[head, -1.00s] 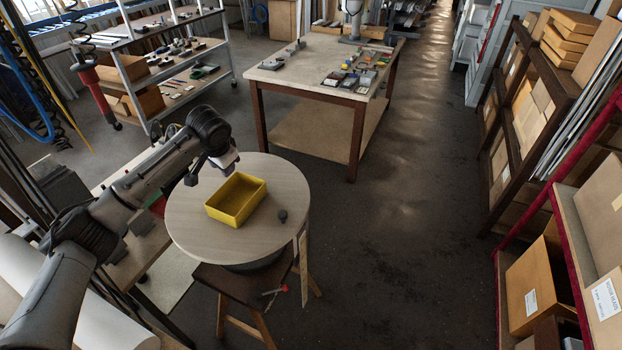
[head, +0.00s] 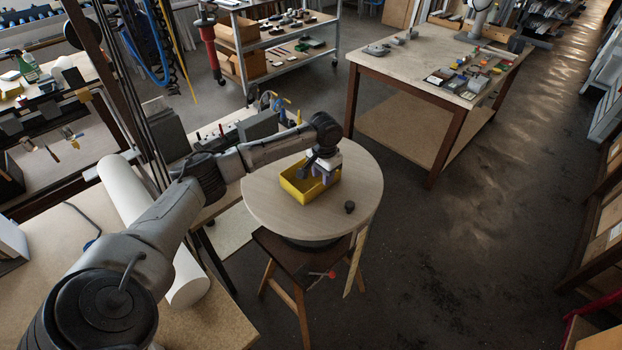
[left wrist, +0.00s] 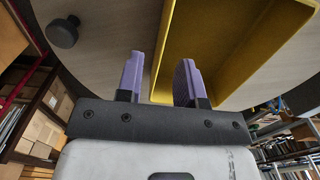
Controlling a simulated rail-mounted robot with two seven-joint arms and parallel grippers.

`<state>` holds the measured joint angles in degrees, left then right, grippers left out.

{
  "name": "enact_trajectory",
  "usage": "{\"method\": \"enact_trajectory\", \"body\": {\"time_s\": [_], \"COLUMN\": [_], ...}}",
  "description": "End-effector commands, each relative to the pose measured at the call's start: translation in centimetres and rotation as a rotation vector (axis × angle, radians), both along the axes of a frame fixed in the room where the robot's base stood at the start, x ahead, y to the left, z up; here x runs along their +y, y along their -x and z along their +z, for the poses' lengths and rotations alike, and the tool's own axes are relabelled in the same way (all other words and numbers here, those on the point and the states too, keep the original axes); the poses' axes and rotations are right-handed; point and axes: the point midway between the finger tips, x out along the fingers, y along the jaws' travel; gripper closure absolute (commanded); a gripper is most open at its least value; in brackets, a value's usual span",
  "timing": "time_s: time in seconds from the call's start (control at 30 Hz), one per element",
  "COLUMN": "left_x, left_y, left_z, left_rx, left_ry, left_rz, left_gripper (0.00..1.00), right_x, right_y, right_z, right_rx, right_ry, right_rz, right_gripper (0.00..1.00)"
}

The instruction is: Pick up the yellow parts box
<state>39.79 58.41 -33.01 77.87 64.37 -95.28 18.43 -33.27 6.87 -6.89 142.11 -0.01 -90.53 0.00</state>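The yellow parts box (head: 293,190) is an open-topped tray on the round pale tabletop (head: 265,213). My left gripper (head: 320,176) is over the box's right side in the head view, its purple fingers pointing down. In the left wrist view, the fingers (left wrist: 160,78) are apart, with one wall of the yellow box (left wrist: 232,45) in the gap between them. One finger appears outside the wall and the other over the inside. Gaps show beside the wall, so the gripper is not closed on it. How deep the fingers reach is unclear. My right gripper is not in view.
A small dark knob (head: 350,207) stands on the round tabletop, right of the box; it also shows in the left wrist view (left wrist: 62,32). A wooden stool (head: 290,253) is under the tabletop. A workbench (head: 440,62) with small parts stands behind. Floor to the right is clear.

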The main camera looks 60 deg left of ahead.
Motion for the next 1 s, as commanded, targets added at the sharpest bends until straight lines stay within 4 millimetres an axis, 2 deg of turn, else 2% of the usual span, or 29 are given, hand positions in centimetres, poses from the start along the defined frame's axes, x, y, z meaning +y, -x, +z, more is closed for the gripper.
{"method": "enact_trajectory", "body": {"time_s": [0.17, 0.5, 0.83, 1.0], "left_x": [0.0, 0.0, 0.0, 0.0], "left_y": [0.0, -0.3, -0.3, -0.3], "left_z": [-0.9, -4.9, -5.5, -5.5], "left_rx": [0.001, 0.0, -0.001, -0.001], "left_ry": [0.0, -0.001, -0.001, -0.001], "left_rz": [-0.001, 0.0, -0.002, -0.002], "left_gripper": [0.66, 0.66, 0.66, 0.8], "right_x": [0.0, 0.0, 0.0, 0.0], "right_y": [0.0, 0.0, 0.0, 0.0], "right_z": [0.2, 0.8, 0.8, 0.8], "right_rx": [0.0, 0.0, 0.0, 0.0], "right_ry": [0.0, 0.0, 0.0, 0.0], "right_rz": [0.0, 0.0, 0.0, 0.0], "right_gripper": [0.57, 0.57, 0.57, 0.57]}}
